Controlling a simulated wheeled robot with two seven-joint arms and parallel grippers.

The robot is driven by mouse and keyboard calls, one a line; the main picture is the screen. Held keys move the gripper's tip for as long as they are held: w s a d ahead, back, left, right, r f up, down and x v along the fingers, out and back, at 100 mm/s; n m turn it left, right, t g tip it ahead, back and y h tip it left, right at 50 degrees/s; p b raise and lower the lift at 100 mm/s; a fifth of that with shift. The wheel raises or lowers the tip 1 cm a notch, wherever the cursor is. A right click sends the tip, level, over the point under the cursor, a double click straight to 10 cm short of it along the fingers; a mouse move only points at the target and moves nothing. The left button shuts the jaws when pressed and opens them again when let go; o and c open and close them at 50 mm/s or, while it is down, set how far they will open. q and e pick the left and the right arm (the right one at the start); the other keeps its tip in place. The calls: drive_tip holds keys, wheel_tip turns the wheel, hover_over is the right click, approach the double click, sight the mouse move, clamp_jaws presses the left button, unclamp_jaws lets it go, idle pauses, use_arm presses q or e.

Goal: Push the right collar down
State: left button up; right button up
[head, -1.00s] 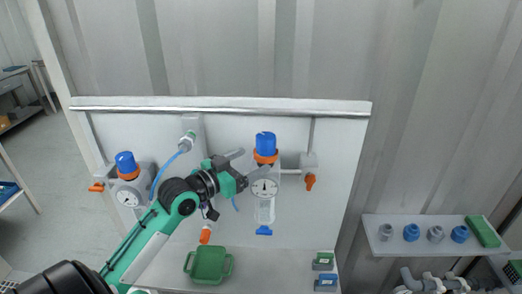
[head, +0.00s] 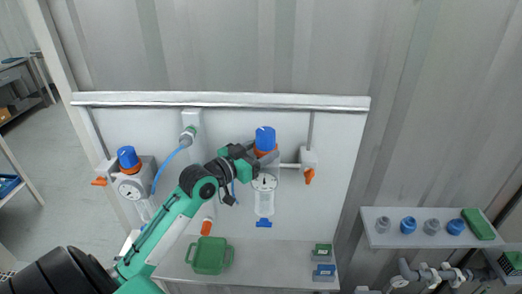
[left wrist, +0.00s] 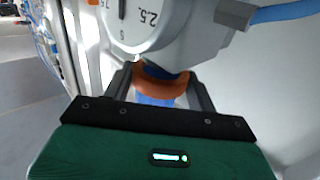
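The right vessel has a blue cap (head: 265,139), an orange collar (head: 268,154) below it, a round gauge (head: 264,182) and a clear bowl (head: 264,204). My left gripper (head: 262,158) is at the collar from the left. In the left wrist view the orange collar (left wrist: 160,84) lies between my two fingers, one on each side. The blue cap (left wrist: 155,101) is partly hidden behind the gripper body. I cannot tell whether the fingers press on the collar or stand just clear of it. My right gripper is not in view.
The left vessel (head: 131,188) has its own blue cap and orange collar. A blue hose (head: 166,168) runs close to my left arm. An orange-handled valve (head: 309,176) sits right of the right vessel. A green tray (head: 208,256) stands on the bench below.

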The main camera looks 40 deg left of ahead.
use_arm(q)
drive_tip(key=shift+c, duration=0.9)
drive_tip(key=shift+f+b, duration=0.5)
drive_tip(key=shift+f, duration=0.3)
drive_tip(key=o, duration=1.4)
drive_tip(key=shift+s, duration=0.1)
drive_tip(key=shift+b+v, duration=2.75)
drive_tip(key=shift+v, duration=4.05)
drive_tip(key=shift+a+r, duration=0.1)
